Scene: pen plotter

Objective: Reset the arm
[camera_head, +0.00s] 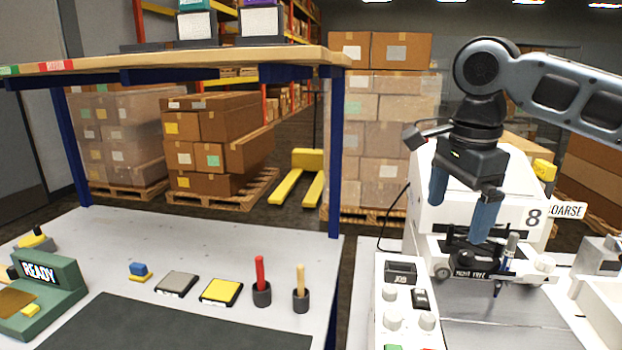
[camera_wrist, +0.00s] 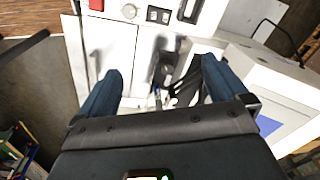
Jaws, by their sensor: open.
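My gripper (camera_head: 458,222) is open, with its two blue fingers spread and pointing down in front of the white plotter (camera_head: 432,208) marked 8. It also shows in the wrist view (camera_wrist: 161,68), with nothing between its fingers. In the head view the fingers appear above the plotter's dark carriage (camera_head: 475,262); I cannot tell the exact gap. A blue-grey pen (camera_head: 507,258) stands upright at the right of the carriage. My arm reaches in from the upper right.
The plotter's control panel (camera_head: 405,308) has knobs and a JOB display. A COARSE sign (camera_head: 567,210) is at right. The left bench (camera_head: 215,235) holds a green READY device (camera_head: 50,290), grey and yellow pads, and red and tan handled tools in cups. A blue post (camera_head: 336,160) stands between benches.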

